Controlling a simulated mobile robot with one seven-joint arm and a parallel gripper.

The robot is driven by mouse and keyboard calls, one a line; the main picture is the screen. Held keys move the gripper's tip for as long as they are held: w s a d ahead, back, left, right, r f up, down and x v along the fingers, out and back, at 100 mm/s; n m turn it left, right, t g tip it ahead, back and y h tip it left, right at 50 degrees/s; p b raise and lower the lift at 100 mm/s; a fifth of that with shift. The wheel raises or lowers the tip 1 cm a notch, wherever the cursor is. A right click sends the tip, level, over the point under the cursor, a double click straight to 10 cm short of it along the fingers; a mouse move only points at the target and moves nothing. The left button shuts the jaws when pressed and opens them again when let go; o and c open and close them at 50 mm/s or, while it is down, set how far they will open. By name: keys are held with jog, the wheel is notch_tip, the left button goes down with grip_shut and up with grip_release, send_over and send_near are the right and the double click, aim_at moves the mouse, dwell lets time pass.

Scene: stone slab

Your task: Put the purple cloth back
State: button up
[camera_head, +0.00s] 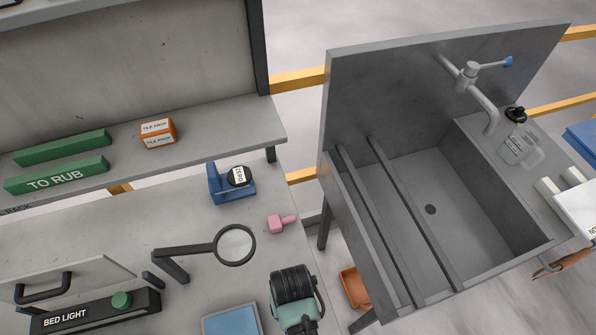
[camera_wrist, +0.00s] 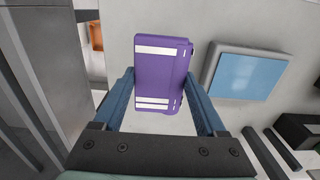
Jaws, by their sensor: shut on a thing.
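The purple cloth (camera_wrist: 160,68) is a flat folded bundle with white stripes, in the middle of the wrist view. My gripper (camera_wrist: 160,82) is shut on it, with one blue finger at each side of the cloth. The cloth covers part of the pale bench surface behind it. I cannot tell how high above the bench it is. In the head view part of my arm shows at the bottom middle, and neither the fingers nor the cloth can be made out.
A blue pad with a grey rim (camera_head: 231,327) lies beside my arm; it also shows in the wrist view (camera_wrist: 248,72). A magnifier (camera_head: 234,245), pink object (camera_head: 276,224) and blue holder (camera_head: 220,186) stand on the bench. The sink (camera_head: 475,205) is to the right, an orange bin (camera_head: 355,288) below.

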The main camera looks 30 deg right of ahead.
jog(key=shift+f, duration=2.95)
jog(key=shift+f, duration=0.1)
jog(key=o, duration=1.2)
jog(key=shift+f, duration=0.1)
jog(key=shift+o, duration=0.2)
jog(key=shift+r, duration=6.2)
